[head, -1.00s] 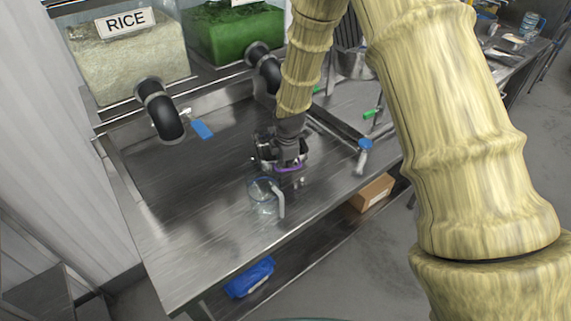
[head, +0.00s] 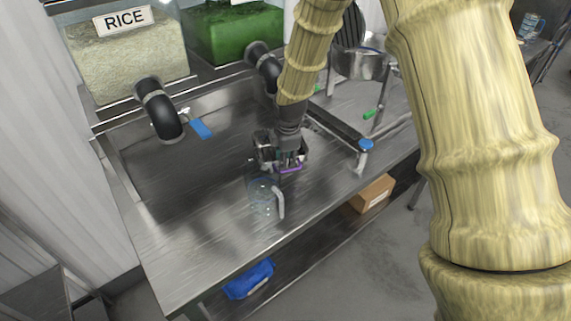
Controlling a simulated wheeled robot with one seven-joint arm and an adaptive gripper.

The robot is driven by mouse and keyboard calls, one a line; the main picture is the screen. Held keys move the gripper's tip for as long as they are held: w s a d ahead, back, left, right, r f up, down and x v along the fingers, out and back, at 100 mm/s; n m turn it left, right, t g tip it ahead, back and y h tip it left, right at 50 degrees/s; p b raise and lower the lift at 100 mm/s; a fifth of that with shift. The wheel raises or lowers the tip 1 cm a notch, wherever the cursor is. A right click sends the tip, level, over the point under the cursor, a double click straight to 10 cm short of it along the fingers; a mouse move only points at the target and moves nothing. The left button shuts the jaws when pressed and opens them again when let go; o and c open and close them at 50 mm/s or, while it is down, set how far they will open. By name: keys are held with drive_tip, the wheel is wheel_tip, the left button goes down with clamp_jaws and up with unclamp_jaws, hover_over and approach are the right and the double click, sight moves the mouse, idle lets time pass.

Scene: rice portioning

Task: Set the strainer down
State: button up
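My gripper (head: 284,158) is low over the steel table, just behind and above a clear jug (head: 264,198) with a pale handle. A purple strip (head: 290,169) shows at the gripper's lower end; I cannot tell whether it is part of the gripper or something held. The fingertips are too small and dark to tell open from shut. I cannot make out a strainer for certain in or under the gripper. A round metal vessel (head: 358,65) with a dark, round, upright piece behind it stands at the back right, partly behind my arm.
The steel table (head: 190,240) is clear at its front left. A rice bin (head: 125,60) and a green bin (head: 232,35) stand behind, with black spouts above the table. A metal bar with a blue end (head: 365,145) lies right of my gripper. A cardboard box (head: 372,193) is below.

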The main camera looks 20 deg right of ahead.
wheel_tip(320, 180, up, 8)
drive_tip(key=s+b, duration=0.1)
drive_tip(key=shift+s+b, duration=0.3)
drive_tip(key=shift+f, duration=0.1)
